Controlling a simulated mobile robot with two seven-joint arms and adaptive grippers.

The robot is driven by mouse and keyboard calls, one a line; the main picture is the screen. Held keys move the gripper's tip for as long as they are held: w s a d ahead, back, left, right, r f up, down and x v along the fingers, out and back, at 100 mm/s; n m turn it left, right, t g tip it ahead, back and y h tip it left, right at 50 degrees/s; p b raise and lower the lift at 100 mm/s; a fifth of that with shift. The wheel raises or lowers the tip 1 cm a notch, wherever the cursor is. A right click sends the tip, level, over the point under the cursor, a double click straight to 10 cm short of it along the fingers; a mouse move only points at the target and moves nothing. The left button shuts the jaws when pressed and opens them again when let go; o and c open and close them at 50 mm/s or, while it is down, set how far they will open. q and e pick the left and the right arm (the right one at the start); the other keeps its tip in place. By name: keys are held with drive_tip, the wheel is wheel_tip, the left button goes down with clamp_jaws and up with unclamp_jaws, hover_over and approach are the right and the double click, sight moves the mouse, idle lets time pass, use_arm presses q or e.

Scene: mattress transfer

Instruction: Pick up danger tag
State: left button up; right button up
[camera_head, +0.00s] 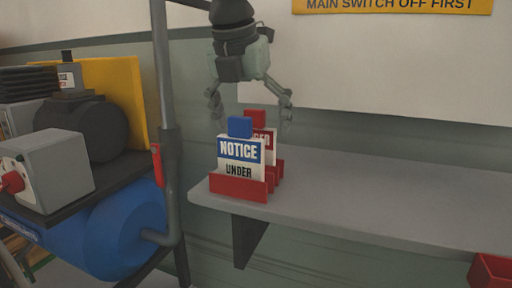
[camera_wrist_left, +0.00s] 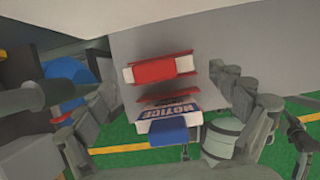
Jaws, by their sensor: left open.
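The danger tag (camera_head: 256,117), with a red top and a white-and-red face, stands upright in a red holder on the grey shelf. The notice tag (camera_head: 241,148), white with a blue top, stands in front and hides much of it. My left gripper (camera_head: 250,104) is open, pointing down above and slightly behind the tags, holding nothing. In the left wrist view the danger tag (camera_wrist_left: 160,69) shows from above as a red block between the spread fingers, with the notice tag (camera_wrist_left: 168,124) below it. My right gripper is not in view.
The grey shelf (camera_head: 390,200) is clear to the right of the tags. A wall stands behind it with a yellow sign (camera_head: 392,5). A grey pipe (camera_head: 165,100) and a blue tank (camera_head: 120,230) stand at left. A red bin (camera_head: 491,270) is at the lower right.

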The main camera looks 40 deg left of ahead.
use_arm(q)
drive_tip(key=x, duration=0.3)
drive_tip(key=shift+w+f, duration=0.15)
drive_tip(key=shift+f, duration=0.15)
drive_tip(key=c, duration=1.3)
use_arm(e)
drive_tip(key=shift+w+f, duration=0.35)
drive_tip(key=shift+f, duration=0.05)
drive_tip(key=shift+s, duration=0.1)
